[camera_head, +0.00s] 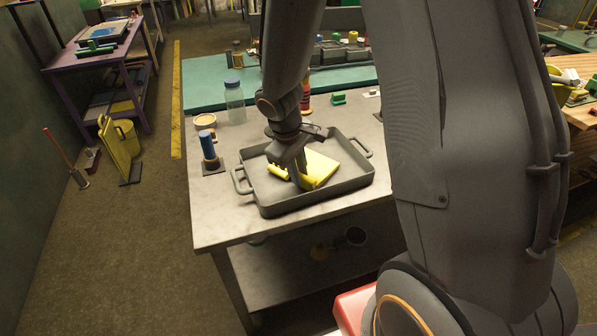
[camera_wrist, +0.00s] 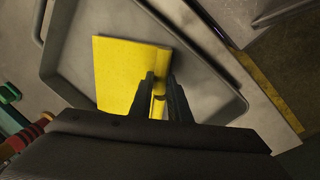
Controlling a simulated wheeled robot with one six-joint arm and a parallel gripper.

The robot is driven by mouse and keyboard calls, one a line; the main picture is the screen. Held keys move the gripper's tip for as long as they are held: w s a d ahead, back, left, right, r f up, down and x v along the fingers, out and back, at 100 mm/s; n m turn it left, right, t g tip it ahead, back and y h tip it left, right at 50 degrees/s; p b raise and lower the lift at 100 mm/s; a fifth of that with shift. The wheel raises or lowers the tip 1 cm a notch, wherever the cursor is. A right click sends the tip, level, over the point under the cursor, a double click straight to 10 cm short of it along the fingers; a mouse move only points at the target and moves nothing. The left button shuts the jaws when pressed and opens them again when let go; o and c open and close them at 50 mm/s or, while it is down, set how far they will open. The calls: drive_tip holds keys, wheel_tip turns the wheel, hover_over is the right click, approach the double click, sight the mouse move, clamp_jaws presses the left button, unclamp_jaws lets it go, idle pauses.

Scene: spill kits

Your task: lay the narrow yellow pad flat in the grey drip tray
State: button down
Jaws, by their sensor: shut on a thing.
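The grey drip tray (camera_head: 330,196) stands on the metal workbench, and its rim and floor also show in the wrist view (camera_wrist: 66,62). The narrow yellow pad (camera_head: 319,167) is within the tray's walls, partly hidden by my gripper in the head view. In the wrist view the pad (camera_wrist: 118,72) looks broad and flat, with its near right edge between my fingers. My gripper (camera_head: 303,181) points down into the tray and is shut on that edge; its fingers also show in the wrist view (camera_wrist: 160,85). I cannot tell whether the whole pad touches the tray floor.
The bench's front left corner is clear.

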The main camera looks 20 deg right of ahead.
idle(0.3)
drive_tip(key=shift+f, duration=0.25)
drive_tip(key=c, duration=1.6)
unclamp_jaws()
drive_tip(key=shift+r, duration=0.1)
drive_tip(key=p+v, duration=0.2)
drive_tip(key=d+p+v, duration=0.1)
drive_tip(key=p+v, duration=0.1)
drive_tip(key=v, duration=0.1)
drive_tip(key=w+p+v, duration=0.1)
drive_tip(key=p+v, duration=0.2)
drive_tip(key=shift+d+r, duration=0.25)
drive_tip(key=shift+f, duration=0.1)
drive_tip(key=s+r+m+b, duration=0.1)
drive_tip(key=s+m, duration=0.1)
drive_tip(key=s, duration=0.2)
drive_tip(key=s+r+m+y+b, duration=0.1)
drive_tip(key=s+m+b, duration=0.1)
drive_tip(key=s, duration=0.3)
drive_tip(key=s+a+r+m+y+b, duration=0.1)
drive_tip(key=s+m+b, duration=0.1)
drive_tip(key=s, duration=0.2)
drive_tip(key=shift+s+m, duration=0.3)
drive_tip(key=shift+m, duration=0.1)
